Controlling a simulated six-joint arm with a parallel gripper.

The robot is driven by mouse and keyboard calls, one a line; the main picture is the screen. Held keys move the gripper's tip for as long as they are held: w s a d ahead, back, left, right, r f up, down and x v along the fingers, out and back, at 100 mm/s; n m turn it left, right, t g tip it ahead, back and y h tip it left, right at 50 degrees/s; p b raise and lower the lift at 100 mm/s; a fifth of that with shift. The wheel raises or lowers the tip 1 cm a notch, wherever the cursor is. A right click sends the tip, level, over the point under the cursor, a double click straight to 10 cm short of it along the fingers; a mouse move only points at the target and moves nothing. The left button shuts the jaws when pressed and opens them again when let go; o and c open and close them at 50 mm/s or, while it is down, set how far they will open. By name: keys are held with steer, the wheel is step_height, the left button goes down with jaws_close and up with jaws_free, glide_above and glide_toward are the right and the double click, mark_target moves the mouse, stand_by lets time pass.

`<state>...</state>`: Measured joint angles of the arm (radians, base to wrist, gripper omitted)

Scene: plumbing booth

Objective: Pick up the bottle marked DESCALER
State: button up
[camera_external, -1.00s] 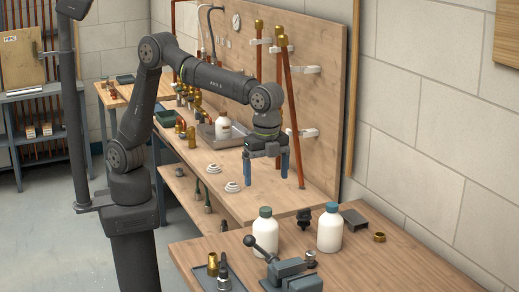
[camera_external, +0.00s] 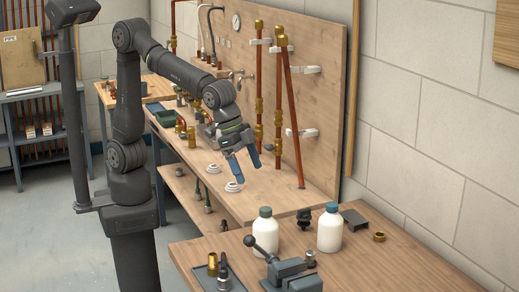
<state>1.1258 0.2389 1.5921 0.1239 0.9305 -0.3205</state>
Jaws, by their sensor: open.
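A white bottle with a green cap (camera_external: 265,236) stands upright on the near wooden table. A white bottle with a blue cap (camera_external: 330,232) stands upright to its right. No marking can be read on either, so I cannot tell which bottle is DESCALER. My gripper (camera_external: 246,172) is open and empty, tilted with its blue fingers pointing down and right over the long workbench. It is well apart from both bottles. A third white bottle, seen earlier in a grey tray on the workbench, is now hidden behind my wrist.
A vise (camera_external: 290,274) with a lever stands in front of the two bottles. A black fitting (camera_external: 304,219), a dark bracket (camera_external: 354,219) and a brass ring (camera_external: 379,237) lie around them. Copper pipes (camera_external: 291,110) stand against the wooden panel. White coiled rings (camera_external: 232,187) lie on the workbench.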

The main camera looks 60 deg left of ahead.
mark_target(265, 209)
steer(key=x, duration=1)
steer(key=shift+x, duration=3.1)
steer(key=shift+d+r, duration=0.1)
steer(key=c, duration=1.7)
steer(key=shift+c, duration=0.2)
steer(key=shift+r, duration=0.1)
